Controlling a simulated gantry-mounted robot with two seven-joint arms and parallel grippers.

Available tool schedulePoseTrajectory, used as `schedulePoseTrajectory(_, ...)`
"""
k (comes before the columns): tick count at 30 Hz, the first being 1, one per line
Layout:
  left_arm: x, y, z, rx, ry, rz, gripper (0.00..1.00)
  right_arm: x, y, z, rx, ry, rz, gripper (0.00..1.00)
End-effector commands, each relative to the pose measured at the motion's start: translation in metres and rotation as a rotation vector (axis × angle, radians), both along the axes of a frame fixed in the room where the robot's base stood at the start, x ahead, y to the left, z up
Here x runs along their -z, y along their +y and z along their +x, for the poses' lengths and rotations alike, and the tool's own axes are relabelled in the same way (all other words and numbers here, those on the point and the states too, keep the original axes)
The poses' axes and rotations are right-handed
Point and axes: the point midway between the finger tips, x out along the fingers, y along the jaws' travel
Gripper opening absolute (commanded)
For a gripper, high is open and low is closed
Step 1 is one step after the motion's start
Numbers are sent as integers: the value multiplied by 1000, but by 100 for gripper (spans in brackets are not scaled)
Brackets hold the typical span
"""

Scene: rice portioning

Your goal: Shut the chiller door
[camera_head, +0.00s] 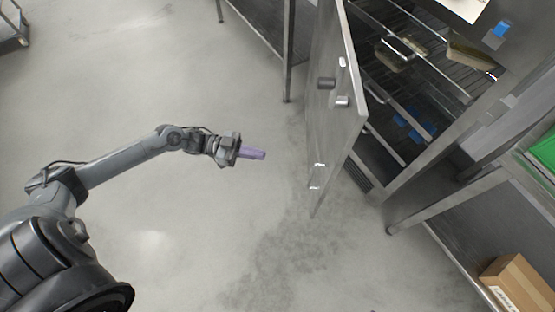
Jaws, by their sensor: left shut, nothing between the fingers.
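The chiller door (335,105) is a grey metal panel standing open in the upper middle right of the head view, with small handle parts on it. Behind it, the chiller (382,130) is open and shows wire shelves holding a few items. My left gripper (258,154) has purple fingers, is shut and holds nothing. It is to the left of the door, apart from it, above the floor. My right gripper is not in view.
Metal table legs (288,60) stand behind the door. A steel table (425,215) is to the right, with a cardboard box (518,284) below and a green item (543,150) at the right edge. The grey floor (200,70) left of the door is clear.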

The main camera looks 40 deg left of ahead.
Motion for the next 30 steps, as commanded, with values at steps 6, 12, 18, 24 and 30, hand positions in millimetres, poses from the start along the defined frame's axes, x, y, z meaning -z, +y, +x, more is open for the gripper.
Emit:
schedulePoseTrajectory(6,1,-27,13,1,-5,-5,0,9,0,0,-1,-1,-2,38)
schedulePoseTrajectory(12,1,-61,30,1,-5,-6,0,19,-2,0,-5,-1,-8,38)
schedulePoseTrajectory(18,2,-91,45,0,-3,-5,0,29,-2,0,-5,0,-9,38)
schedulePoseTrajectory(24,2,-111,55,-1,-1,-3,0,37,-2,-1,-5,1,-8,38)
schedulePoseTrajectory(30,1,-120,59,-1,0,-2,0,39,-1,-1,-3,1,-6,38)
